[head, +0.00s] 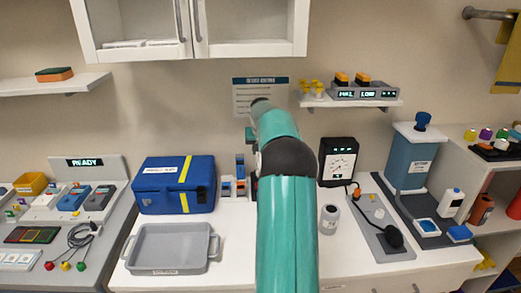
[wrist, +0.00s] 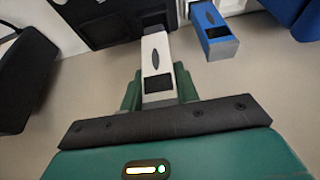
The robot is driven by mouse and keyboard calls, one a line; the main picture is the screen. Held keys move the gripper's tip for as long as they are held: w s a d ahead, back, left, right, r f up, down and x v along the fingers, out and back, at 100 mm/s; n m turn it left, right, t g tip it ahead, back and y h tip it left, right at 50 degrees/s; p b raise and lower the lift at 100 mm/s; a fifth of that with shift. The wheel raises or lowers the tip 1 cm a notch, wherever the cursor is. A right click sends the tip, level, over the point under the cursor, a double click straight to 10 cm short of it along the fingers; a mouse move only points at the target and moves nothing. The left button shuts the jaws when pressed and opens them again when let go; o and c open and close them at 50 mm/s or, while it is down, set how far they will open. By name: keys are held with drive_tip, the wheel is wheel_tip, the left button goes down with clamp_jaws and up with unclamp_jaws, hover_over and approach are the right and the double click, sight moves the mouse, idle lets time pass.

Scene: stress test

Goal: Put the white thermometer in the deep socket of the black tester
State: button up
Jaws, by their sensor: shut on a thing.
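The white thermometer (wrist: 156,52), with a dark display and an oval mark, is in the wrist view. My gripper (wrist: 158,84) is shut on it, one green finger on each side. Its far end points at a black body (wrist: 100,22) at the top, which looks like the black tester. That end overlaps the tester's edge in the picture; I cannot tell whether it is inside a socket. In the head view, my arm hides the gripper, the white thermometer and most of the tester.
A blue device (wrist: 212,32) stands just right of the thermometer. A blue box (head: 174,186) and a grey tray (head: 168,270) are left of my arm. A black meter (head: 337,162) and a grey bottle (head: 329,219) are to its right. A shelf (head: 352,102) is above.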

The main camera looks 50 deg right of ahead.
drive_tip(key=shift+f, duration=1.5)
drive_tip(key=o, duration=1.1)
drive_tip(key=shift+c, duration=0.2)
drive_tip(key=v, duration=1.4)
drive_tip(key=shift+w+f, duration=0.1)
